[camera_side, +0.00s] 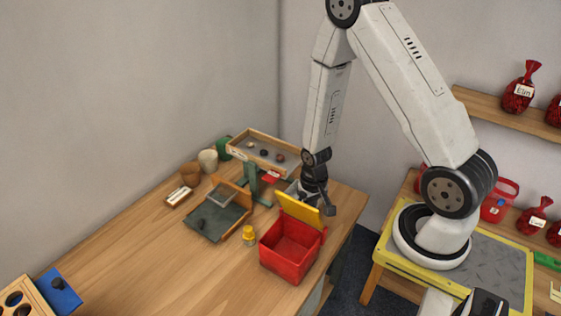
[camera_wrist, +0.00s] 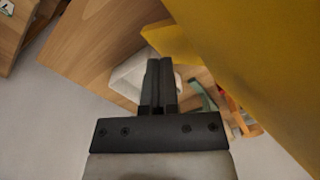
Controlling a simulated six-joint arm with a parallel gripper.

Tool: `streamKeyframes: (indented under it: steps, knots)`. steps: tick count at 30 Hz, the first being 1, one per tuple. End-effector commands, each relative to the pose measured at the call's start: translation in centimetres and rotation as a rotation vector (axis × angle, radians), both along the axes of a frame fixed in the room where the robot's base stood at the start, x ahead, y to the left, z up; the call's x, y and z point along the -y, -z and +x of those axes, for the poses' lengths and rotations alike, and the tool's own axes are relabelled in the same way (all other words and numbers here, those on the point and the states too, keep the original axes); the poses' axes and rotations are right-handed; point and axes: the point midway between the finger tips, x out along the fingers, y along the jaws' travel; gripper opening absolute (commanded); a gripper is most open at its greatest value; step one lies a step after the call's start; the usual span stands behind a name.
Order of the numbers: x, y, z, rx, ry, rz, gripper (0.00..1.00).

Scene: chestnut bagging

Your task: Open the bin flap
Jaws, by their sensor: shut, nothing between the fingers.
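The red bin (camera_side: 288,252) stands on the wooden table near its right edge. Its yellow flap (camera_side: 300,212) is raised and tilted up at the bin's back side, and the red inside shows open and empty in the side view. My gripper (camera_side: 329,208) is shut and empty, just right of the flap and close to it; I cannot tell whether they touch. In the wrist view the shut fingers (camera_wrist: 159,75) point away from the camera, and the yellow flap (camera_wrist: 255,60) fills the upper right close by.
A yellow-capped jar (camera_side: 249,236) stands left of the bin. A green stand with a tray (camera_side: 262,152) is behind. A dark green tray (camera_side: 215,218) lies further left. Cups (camera_side: 190,174) stand at the back.

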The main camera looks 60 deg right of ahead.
Motion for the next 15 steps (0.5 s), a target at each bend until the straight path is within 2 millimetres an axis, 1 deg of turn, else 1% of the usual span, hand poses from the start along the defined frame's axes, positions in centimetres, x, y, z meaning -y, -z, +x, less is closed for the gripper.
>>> streamKeyframes:
  steps: [11, 15]
  knots:
    - [0.01, 1.11, 0.01, 0.0, 0.0, 0.0, 0.0]
    - [-0.02, 1.13, 0.02, 0.0, 0.0, 0.0, 0.0]
